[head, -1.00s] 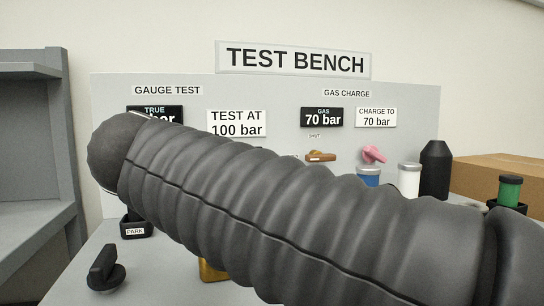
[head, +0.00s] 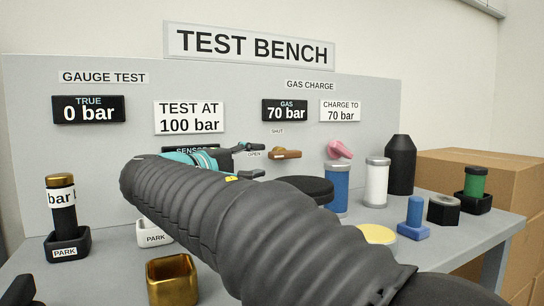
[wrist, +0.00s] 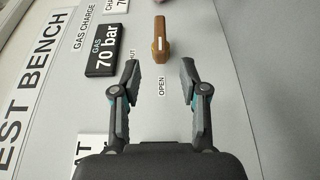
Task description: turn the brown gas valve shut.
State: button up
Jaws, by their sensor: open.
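The brown gas valve (head: 285,154) is a small lever on the grey panel, below the gas display. Its handle lies level, in line with the OPEN label and across from the SHUT label above it. The wrist view shows the brown valve (wrist: 161,42) just beyond my fingertips, centred between them. My gripper (wrist: 159,67) is open and empty, its two fingers apart on either side of the valve's line. In the head view my gripper (head: 257,160) is left of the valve, close to the panel and partly hidden by my arm.
The gas display (head: 285,110) reads 70 bar, and the charge sign (head: 340,110) says 70 bar. A pink lever (head: 339,149) is right of the valve. Blue (head: 336,188) and white (head: 376,183) cylinders stand below it.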

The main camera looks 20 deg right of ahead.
aim_at(277, 157)
jog(key=x, duration=0.9)
jog(key=shift+w+d+p, duration=0.1)
jog(key=shift+d+p, duration=0.2)
grip_shut()
